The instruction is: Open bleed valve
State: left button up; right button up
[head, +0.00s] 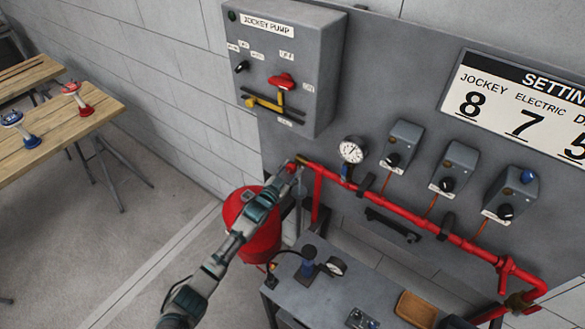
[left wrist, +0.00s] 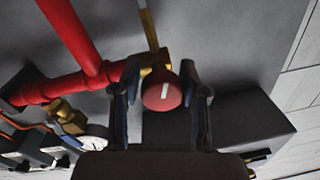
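The bleed valve's round red knob (left wrist: 162,92) with a white line shows in the left wrist view, on a brass fitting at the end of the red pipe (left wrist: 75,85). My left gripper (left wrist: 160,78) is open, with one finger on each side of the knob and a gap visible on both sides. In the head view my left gripper (head: 291,172) reaches the left end of the red pipe (head: 400,210), and the knob (head: 291,166) is partly hidden by the fingers. My right gripper is not in view.
A grey jockey pump box (head: 285,65) hangs on the panel above the gripper. A pressure gauge (head: 352,150) and several grey switch boxes (head: 402,142) sit along the pipe. A red tank (head: 255,225) and a grey table (head: 340,300) stand below. Wooden tables (head: 65,125) are at left.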

pick_arm(q)
jog(key=shift+o, duration=1.3)
jog(key=shift+f, duration=0.15)
jog(key=shift+s+a+r, duration=0.1)
jog(key=shift+a+r, duration=0.05)
jog(key=shift+r, duration=0.1)
jog(key=v, duration=1.1)
jog(key=shift+s+a+f, duration=0.25)
jog(key=shift+a, duration=0.05)
jog(key=shift+d, duration=0.1)
